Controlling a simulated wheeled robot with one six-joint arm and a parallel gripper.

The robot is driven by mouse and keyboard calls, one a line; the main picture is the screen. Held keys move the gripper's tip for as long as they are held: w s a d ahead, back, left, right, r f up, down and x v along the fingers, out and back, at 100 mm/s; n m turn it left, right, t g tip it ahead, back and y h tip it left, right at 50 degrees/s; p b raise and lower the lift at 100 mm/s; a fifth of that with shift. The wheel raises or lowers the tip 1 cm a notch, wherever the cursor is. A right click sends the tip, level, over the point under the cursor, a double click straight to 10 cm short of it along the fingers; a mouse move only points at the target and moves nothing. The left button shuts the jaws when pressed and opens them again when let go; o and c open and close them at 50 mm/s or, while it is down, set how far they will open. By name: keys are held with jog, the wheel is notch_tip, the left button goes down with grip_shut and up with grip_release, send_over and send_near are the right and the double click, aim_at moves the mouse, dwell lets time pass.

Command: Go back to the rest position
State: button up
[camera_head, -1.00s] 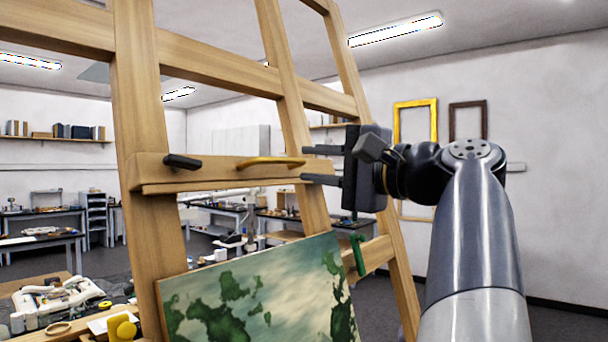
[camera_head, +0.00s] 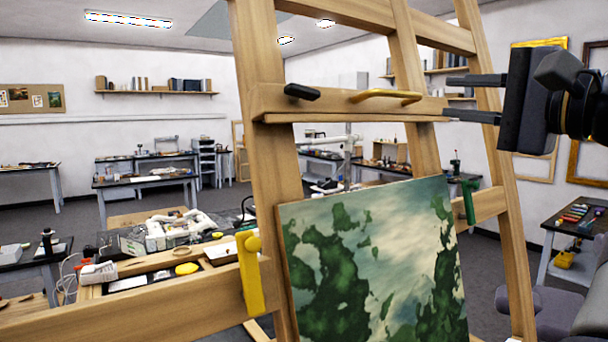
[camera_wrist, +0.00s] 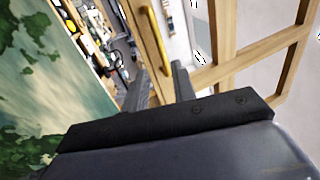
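My gripper (camera_head: 473,98) is at the upper right in the head view, its two dark fingers apart with nothing between them. The fingers point left toward the wooden easel (camera_head: 262,180), near the right part of its crossbar. On that crossbar lie a gilt fragment (camera_head: 385,96), a thin curved golden piece, and a black object (camera_head: 302,92) to its left. In the wrist view the gripper fingers (camera_wrist: 158,88) are also apart and empty, and the gilt fragment (camera_wrist: 155,40) shows beyond them.
A green and white painting (camera_head: 372,260) stands low on the easel, with a yellow clamp (camera_head: 250,272) at its left. A cluttered bench (camera_head: 140,262) is at lower left. A side table (camera_head: 575,225) is at right. Open floor (camera_head: 75,225) lies at far left.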

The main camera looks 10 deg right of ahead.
aim_at(401, 97)
jog(key=p+x, duration=0.3)
jog(key=x, duration=0.6)
jog(key=shift+w+a+r, duration=0.1)
jog(key=shift+w+a, duration=0.05)
jog(key=shift+w, duration=0.2)
jog(key=shift+w+a, duration=0.15)
jog(key=shift+w, duration=0.4)
